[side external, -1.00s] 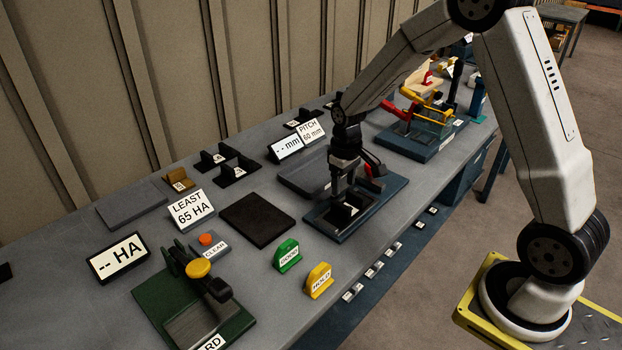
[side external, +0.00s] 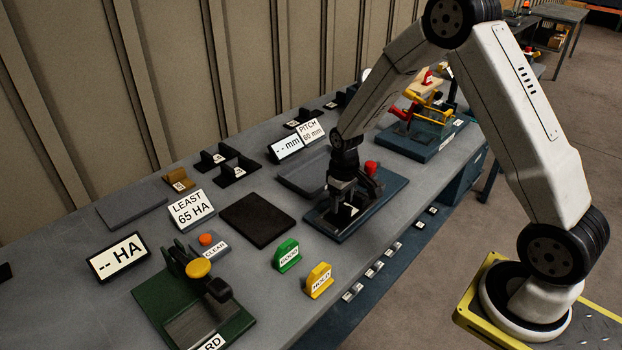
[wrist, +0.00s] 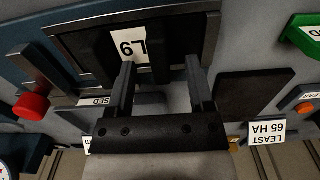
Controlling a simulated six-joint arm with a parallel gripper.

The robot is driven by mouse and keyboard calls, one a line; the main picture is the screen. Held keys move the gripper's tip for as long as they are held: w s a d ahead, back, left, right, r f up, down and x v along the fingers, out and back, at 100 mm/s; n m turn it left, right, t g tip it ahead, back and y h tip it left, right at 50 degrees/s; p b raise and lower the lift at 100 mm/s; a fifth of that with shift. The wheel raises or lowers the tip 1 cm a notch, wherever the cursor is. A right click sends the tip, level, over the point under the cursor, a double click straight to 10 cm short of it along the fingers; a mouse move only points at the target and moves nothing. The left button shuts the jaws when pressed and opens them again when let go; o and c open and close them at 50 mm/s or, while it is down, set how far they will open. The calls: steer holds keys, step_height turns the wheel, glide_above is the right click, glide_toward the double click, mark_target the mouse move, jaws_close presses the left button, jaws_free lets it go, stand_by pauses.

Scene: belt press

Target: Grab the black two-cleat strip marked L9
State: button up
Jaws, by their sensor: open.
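The black strip marked L9 (wrist: 162,42) lies in the dark metal-edged bed of the blue fixture (side external: 385,197). Its white label (wrist: 133,45) reads upside down in the wrist view, between two raised black cleats. In the side external view the label (side external: 353,211) shows just beside my fingers, and most of the strip is hidden. My gripper (wrist: 160,64) is open, its two fingers apart and pointing down at the strip. It also shows over the fixture in the side external view (side external: 341,208). I cannot tell whether the fingers touch the strip.
A red knob (side external: 371,167) stands on the fixture close behind my wrist. A black pad (side external: 257,219) lies to the left, with green (side external: 287,255) and yellow (side external: 319,280) markers in front. Other black cleated strips (side external: 236,168) lie near the wall.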

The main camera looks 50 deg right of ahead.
steer(key=shift+f, duration=1.05)
jaws_close()
